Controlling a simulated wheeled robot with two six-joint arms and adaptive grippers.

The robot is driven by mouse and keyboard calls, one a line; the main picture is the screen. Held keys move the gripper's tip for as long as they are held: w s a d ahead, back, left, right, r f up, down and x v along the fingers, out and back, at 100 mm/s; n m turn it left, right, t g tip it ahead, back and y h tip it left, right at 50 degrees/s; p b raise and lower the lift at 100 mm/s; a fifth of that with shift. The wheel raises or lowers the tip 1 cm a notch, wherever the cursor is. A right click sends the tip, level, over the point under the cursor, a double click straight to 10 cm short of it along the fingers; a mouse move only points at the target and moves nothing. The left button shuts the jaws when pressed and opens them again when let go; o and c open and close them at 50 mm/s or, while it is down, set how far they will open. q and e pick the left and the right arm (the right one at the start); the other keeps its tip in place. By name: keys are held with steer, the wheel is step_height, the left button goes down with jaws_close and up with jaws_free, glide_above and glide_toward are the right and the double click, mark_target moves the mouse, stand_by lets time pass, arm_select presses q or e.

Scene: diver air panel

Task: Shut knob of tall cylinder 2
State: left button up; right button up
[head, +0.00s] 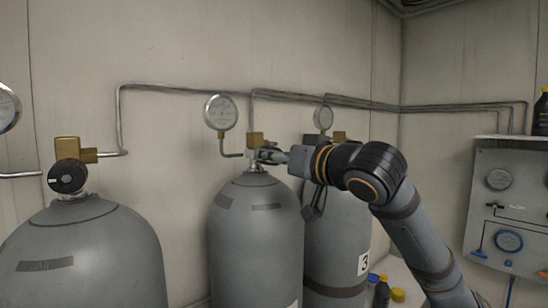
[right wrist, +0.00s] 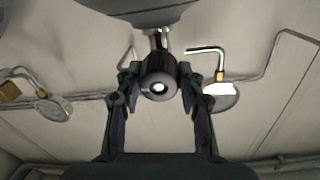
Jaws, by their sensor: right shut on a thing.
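The middle grey tall cylinder (head: 255,235) stands between a nearer cylinder at left and one marked 3 at right; its own label is cut off at the frame's lower edge, but its place beside 3 fits cylinder 2. A brass valve (head: 256,140) sits on its top. My right gripper (head: 268,156) reaches in from the right at the valve and hides most of the knob in the head view. In the right wrist view the dark round knob (right wrist: 158,87) with a bright centre sits between both fingers, and the gripper is shut on it. My left gripper is out of view.
The left cylinder (head: 85,255) has a black knob (head: 67,176) facing out. Cylinder 3 (head: 340,240) stands close behind my right arm. A round gauge (head: 221,112) and pipes run along the wall. A control panel (head: 510,210) is at right; small bottles (head: 381,291) stand below.

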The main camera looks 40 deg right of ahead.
steer(key=shift+f, duration=0.15)
steer(key=o, duration=1.2)
steer(key=shift+c, duration=0.2)
steer(key=shift+r, duration=0.25)
steer(key=shift+r, duration=0.3)
step_height(320, 180, up, 8)
steer(key=shift+a+r, duration=0.1)
steer(key=shift+r, duration=0.05)
steer(key=shift+s+r, duration=0.1)
steer(key=shift+r, duration=0.3)
